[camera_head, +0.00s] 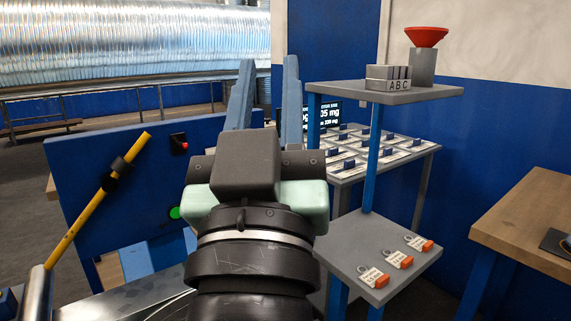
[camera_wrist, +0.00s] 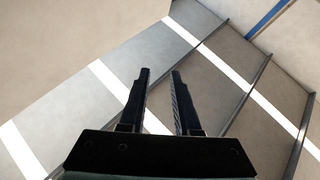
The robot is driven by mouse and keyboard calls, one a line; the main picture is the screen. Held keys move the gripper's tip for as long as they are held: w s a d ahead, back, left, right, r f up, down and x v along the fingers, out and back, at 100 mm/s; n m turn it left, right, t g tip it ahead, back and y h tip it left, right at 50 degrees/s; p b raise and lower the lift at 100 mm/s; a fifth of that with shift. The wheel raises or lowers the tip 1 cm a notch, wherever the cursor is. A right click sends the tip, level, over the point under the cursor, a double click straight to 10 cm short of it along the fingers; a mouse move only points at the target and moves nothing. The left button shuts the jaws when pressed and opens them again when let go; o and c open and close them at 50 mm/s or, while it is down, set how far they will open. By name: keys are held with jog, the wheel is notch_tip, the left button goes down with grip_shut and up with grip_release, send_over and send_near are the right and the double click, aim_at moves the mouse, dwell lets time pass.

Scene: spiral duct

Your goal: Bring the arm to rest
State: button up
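My gripper (camera_head: 268,62) points upward in the middle of the head view, with its two long fingers apart. In the wrist view my gripper (camera_wrist: 160,73) shows the same two fingers with a clear gap and nothing between them. Beyond the fingers, the wrist view shows only pale panels with bright strips (camera_wrist: 118,82). My wrist and gripper body cover part of the scene behind them in the head view. The fingers appear to touch nothing, though depth is hard to judge.
A grey two-level stand (camera_head: 440,92) at right bears a block marked A B C (camera_head: 388,84), a red funnel (camera_head: 426,37) and orange-ended tags (camera_head: 372,277). Behind is a table of labelled trays (camera_head: 425,148). A blue panel (camera_head: 80,190) with yellow lever (camera_head: 88,209) stands left; a wooden table (camera_head: 530,215) right.

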jog(key=s+d+r+m+t, duration=0.1)
jog(key=s+d+r+t, duration=0.1)
jog(key=s+r, duration=0.35)
notch_tip(320, 180, up, 20)
jog(key=p, duration=2)
jog(key=shift+a+f, duration=0.2)
jog(key=shift+a, duration=0.1)
jog(key=shift+s+f, duration=0.1)
